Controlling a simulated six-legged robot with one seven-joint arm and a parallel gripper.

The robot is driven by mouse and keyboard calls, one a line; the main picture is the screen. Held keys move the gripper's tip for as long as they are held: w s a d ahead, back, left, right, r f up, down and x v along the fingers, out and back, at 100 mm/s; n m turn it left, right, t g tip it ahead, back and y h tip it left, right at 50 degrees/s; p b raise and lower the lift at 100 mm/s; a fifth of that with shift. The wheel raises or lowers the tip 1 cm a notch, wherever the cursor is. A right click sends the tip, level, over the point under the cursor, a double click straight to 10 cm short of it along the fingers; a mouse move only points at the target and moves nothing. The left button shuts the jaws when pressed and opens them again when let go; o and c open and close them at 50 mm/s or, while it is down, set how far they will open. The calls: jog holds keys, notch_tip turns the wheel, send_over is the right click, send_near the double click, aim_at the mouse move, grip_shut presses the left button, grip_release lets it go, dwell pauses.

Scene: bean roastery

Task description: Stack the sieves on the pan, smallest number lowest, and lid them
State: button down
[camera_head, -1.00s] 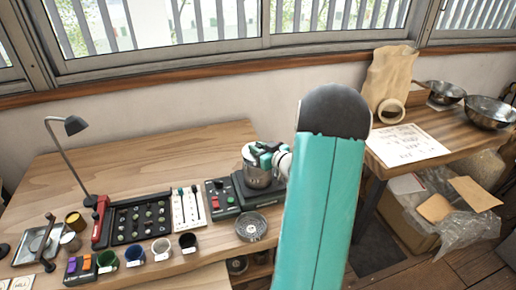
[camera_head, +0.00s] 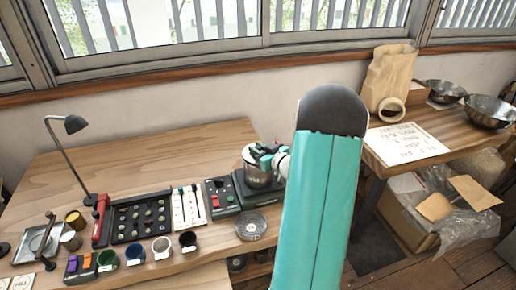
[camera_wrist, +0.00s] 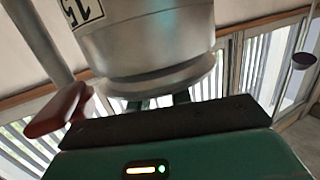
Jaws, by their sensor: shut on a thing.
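A silver metal sieve (camera_head: 258,180) with a number label stands over the black base unit at the right of the table. In the wrist view the sieve (camera_wrist: 145,40) is large, and its label looks like an inverted 15. My gripper (camera_head: 264,156) is at its upper rim, shut on it; the fingers (camera_wrist: 168,101) are partly hidden behind a dark edge. Whether a separate lid is on top I cannot tell. A low round metal piece (camera_head: 251,226) lies on the table in front of the base. Whether it is a lid or a sieve is unclear.
A black unit with a red button (camera_head: 219,199) is left of the sieve. Several small cups (camera_head: 161,247), a dark bean tray (camera_head: 140,219) and a desk lamp (camera_head: 75,125) stand farther left. The back of the table is bare. A side table (camera_head: 455,130) with bowls is right.

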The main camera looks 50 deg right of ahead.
jog(key=shift+f, duration=0.15)
jog(key=c, duration=1.5)
grip_release()
jog(key=shift+c, duration=0.2)
jog(key=v, duration=1.1)
jog(key=shift+f, duration=0.1)
